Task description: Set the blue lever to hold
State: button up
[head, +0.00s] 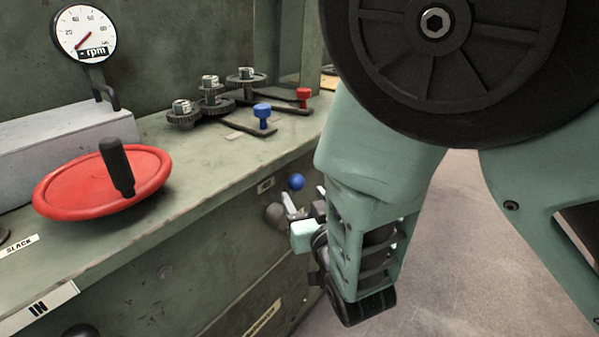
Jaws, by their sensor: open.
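A blue ball knob (296,181) tops a lever on the front face of the green bench, with part of a grey rod showing below it. A second blue-knobbed lever (262,111) lies on the bench top, its dark flat arm running to small gears. I cannot tell which of the two is the task's lever. My gripper (308,219) is at the bench front just below the blue ball knob. It is open, and largely hidden by my arm. I cannot tell whether it touches the rod. No "hold" marking is readable.
A red-knobbed lever (303,94) stands behind the blue one on the bench top. A red handwheel (84,188) with a black handle, an rpm gauge (85,32) and a grey block (50,152) are at left. A dark rounded knob (275,214) is beside my gripper. Floor is clear at right.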

aim_at(300, 188)
jog(key=shift+x, duration=2)
grip_shut()
jog(key=shift+w+d, duration=0.1)
jog(key=shift+d, duration=0.05)
notch_tip(300, 188, down, 8)
jog(key=w+d+m+g+y+p, duration=0.2)
jog(key=m+g+p, duration=0.1)
jog(key=m+g, duration=0.5)
jog(key=shift+w+m, duration=0.3)
jog(key=shift+m, duration=0.5)
jog(key=shift+g, duration=0.3)
